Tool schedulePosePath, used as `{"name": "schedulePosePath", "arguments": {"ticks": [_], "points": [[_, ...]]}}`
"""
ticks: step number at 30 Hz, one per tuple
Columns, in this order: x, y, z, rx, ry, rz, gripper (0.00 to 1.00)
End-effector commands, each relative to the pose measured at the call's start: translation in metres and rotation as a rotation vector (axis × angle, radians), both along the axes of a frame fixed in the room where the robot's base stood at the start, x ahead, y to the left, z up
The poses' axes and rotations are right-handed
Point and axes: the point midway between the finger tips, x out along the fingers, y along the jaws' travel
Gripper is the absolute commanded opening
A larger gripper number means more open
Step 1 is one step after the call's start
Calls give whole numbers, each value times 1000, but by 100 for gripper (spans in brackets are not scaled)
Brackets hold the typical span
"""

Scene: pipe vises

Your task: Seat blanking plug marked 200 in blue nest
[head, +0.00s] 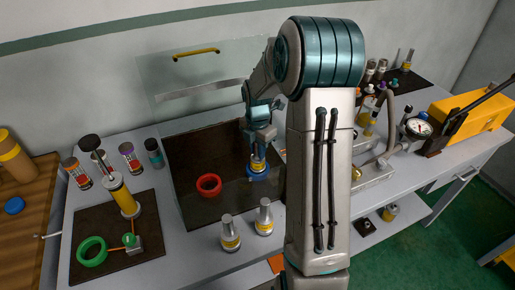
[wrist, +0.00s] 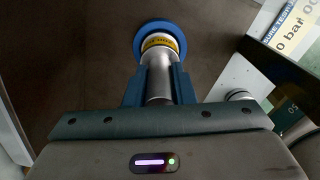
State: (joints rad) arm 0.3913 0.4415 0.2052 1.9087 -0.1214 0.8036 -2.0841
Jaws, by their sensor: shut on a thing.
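My gripper (head: 261,139) is shut on a silver blanking plug with a yellow label band (head: 258,165). The blue nest (head: 258,175), a ring on the dark mat, is right at the plug's lower end. In the wrist view my gripper's two blue fingers (wrist: 158,78) clasp the plug's silver shank (wrist: 160,84), and the yellow band sits within the outline of the blue nest (wrist: 140,34). I cannot tell whether the plug is fully down in it.
A red nest (head: 208,185) lies left of the blue one on the dark mat (head: 190,150). Two similar plugs (head: 230,234) (head: 264,217) stand in front of the mat. A green ring (head: 92,251) and a yellow cylinder (head: 124,196) are at left. A gauge (head: 418,127) stands at right.

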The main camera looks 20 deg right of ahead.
Motion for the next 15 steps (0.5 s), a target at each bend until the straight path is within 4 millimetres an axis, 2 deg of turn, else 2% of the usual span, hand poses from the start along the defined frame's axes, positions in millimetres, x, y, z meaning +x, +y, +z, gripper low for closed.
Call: {"name": "schedulePosePath", "arguments": {"ticks": [3,4,6,15], "points": [[0,0,-4,0,-1,0,0],[0,0,-3,0,0,0,28],[0,0,-3,0,0,0,45],[0,0,-1,0,0,-1,45]]}}
